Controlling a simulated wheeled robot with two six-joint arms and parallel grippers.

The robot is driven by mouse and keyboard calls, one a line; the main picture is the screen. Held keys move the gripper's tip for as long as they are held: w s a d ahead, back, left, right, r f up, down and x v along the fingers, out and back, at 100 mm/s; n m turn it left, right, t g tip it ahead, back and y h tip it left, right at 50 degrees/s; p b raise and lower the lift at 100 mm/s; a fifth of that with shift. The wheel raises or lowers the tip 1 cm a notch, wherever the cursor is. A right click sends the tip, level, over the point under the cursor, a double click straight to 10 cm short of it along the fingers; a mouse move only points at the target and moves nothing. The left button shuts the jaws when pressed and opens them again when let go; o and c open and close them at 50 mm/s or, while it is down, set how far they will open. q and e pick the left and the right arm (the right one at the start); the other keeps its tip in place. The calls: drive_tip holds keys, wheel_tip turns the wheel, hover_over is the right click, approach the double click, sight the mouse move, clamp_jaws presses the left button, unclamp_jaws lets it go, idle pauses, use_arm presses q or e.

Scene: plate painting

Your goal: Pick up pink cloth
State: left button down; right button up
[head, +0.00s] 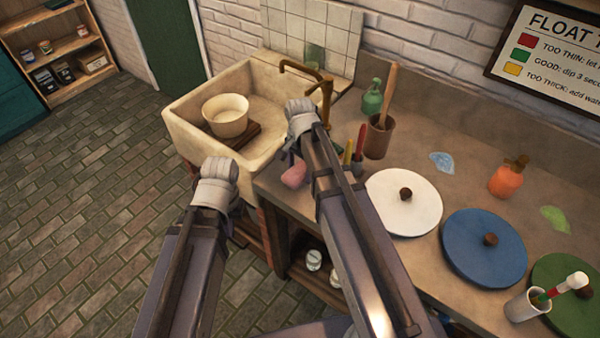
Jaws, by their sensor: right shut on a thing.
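The pink cloth (294,175) is a small bunched pink shape at the counter's left end, beside the sink; part of it is behind my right arm. My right gripper (291,157) points down at it and is shut on it; its fingers are mostly hidden by my wrist and arm. I cannot tell whether the cloth touches the counter. My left gripper (232,214) is over the floor in front of the sink, apart from the cloth. Its fingers are mostly hidden behind the wrist, so its opening does not show.
On the counter (395,255) are a brown cup (379,138), a white lid (403,215), a blue lid (485,250) and an orange bottle (505,182). Floor to the left is clear.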

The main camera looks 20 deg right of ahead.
sight(300, 169)
drive_tip(key=shift+r, duration=0.1)
wheel_tip(300, 169, up, 10)
drive_tip(key=p, duration=1)
